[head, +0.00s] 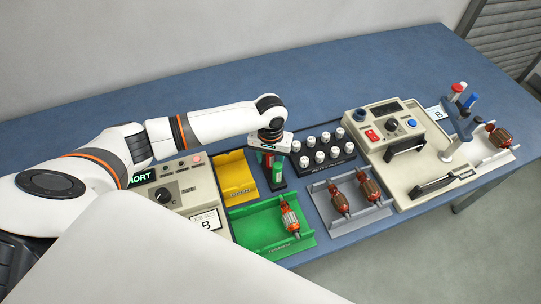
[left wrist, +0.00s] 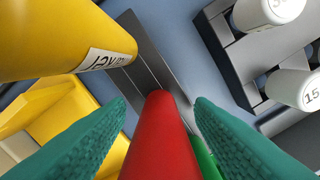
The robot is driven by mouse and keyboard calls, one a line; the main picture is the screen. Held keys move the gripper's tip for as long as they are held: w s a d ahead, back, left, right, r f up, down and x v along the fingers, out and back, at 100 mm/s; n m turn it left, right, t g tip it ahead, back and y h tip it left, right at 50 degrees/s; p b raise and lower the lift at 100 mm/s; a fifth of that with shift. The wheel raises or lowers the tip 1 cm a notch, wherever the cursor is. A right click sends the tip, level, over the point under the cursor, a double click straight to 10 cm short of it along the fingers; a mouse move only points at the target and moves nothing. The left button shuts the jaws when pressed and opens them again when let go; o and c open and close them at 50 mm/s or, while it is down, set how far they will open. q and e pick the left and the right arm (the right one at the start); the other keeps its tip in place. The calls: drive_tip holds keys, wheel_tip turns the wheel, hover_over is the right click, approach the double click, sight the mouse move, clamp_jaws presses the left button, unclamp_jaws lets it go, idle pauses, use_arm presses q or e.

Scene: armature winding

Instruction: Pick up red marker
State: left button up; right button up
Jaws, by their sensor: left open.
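The red marker (left wrist: 160,140) stands in a dark marker holder (left wrist: 150,62), seen from above in the left wrist view. My left gripper (left wrist: 160,106) is open, with one green fingertip on each side of the red marker; I cannot tell whether either touches it. A yellow marker (left wrist: 70,38) is at upper left, and part of a green marker (left wrist: 204,156) shows beside the red one. In the head view my left gripper (head: 270,157) is over the holder (head: 274,180) and hides most of the markers. My right gripper is not in view.
A rack of white numbered caps (head: 322,155) stands just right of the holder. A yellow tray (head: 235,177) is to its left. A green tray (head: 258,228) and a grey tray (head: 338,222) with red-brown armatures lie in front. The blue table (head: 330,85) is clear behind.

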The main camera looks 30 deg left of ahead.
use_arm(q)
clamp_jaws()
drive_tip(key=shift+r, duration=0.1)
